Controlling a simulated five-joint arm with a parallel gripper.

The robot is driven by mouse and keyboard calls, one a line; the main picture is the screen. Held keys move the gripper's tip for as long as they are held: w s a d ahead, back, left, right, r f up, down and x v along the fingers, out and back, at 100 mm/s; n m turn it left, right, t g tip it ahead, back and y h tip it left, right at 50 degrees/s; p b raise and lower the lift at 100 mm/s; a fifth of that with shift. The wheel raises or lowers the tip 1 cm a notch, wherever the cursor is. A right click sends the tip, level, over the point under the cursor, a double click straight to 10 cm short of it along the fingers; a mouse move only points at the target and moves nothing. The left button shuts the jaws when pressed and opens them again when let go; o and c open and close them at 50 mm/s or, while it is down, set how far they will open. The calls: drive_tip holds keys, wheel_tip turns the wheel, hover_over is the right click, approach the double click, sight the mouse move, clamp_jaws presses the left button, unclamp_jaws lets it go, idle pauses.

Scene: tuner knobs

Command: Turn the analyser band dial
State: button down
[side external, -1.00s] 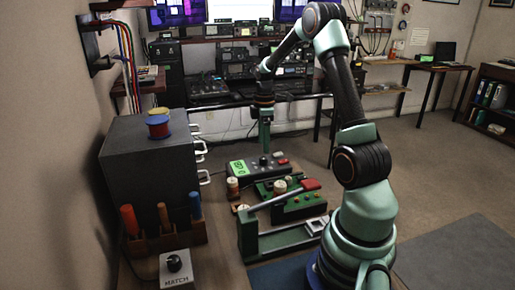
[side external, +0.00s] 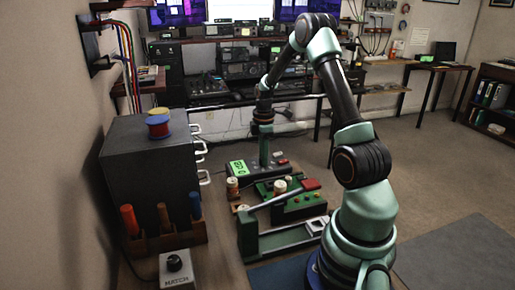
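The analyser is a dark box with a lit green screen (side external: 238,167) on the far part of the bench. My gripper (side external: 264,163) points straight down over the top of this box, to the right of the screen. The band dial is hidden behind or under my gripper's end. My gripper's fingers are too small to tell apart, and I cannot tell whether they touch the dial or are closed around it.
A red-topped lever (side external: 310,184) and a green box with knobs (side external: 300,207) stand nearer on the bench. A grey MATCH box (side external: 177,270) with a black knob is at the front left. A dark drawer cabinet (side external: 150,160) stands on the left.

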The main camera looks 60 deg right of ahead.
drive_tip(key=shift+m, duration=0.4)
drive_tip(key=m, duration=0.3)
drive_tip(key=shift+m, duration=0.4)
drive_tip(key=m, duration=1)
drive_tip(key=shift+m, duration=2.7)
drive_tip(key=c, duration=0.5)
unclamp_jaws()
drive_tip(key=shift+c, duration=0.2)
drive_tip(key=shift+r, duration=0.1)
